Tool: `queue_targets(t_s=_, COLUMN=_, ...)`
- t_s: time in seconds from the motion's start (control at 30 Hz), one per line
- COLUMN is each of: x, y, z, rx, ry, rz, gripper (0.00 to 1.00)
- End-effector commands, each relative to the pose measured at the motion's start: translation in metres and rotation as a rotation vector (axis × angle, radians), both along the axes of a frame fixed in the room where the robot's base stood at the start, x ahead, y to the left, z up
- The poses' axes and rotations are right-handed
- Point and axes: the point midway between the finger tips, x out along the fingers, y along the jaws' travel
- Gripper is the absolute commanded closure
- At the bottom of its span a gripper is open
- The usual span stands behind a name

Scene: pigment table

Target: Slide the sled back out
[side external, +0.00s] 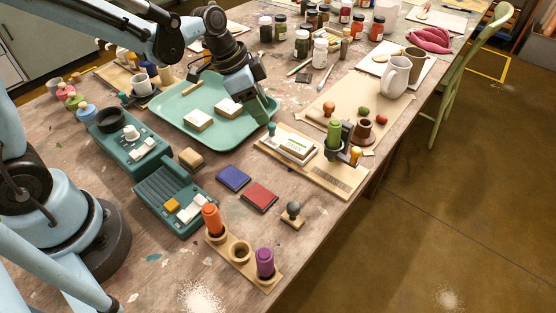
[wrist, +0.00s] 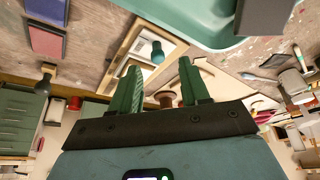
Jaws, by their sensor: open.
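The sled (side external: 291,143) is a pale flat piece carrying a white card with green marks, on a wooden base board (side external: 335,180). A teal knob (side external: 271,129) stands at its left end. The sled's right end reaches the dark press (side external: 347,132) with a green handle; whether part lies under the press is hidden. My gripper (wrist: 158,65) is open and empty, and in the wrist view the teal knob (wrist: 157,50) shows just beyond and between its fingertips. In the side view, my gripper is above the teal tray's right edge, up and left of the knob, apart from it.
The teal tray (side external: 168,121) with two pale blocks lies left of the base board. Blue (side external: 233,178) and red (side external: 259,196) pads and a small stamp (side external: 292,213) lie in front. A white pitcher (side external: 394,77) and jars stand behind.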

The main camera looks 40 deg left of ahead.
Motion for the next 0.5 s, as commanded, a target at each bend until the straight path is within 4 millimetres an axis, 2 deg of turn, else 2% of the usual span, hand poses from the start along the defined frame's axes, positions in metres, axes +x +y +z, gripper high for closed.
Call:
queue_targets(t_s=0.3, x=-0.014, y=0.014, z=0.047, rx=0.001, ry=0.000, rz=0.000, gripper=0.54)
queue_targets(t_s=0.5, x=-0.020, y=0.021, z=0.068, rx=0.002, ry=0.000, rz=0.002, gripper=0.54)
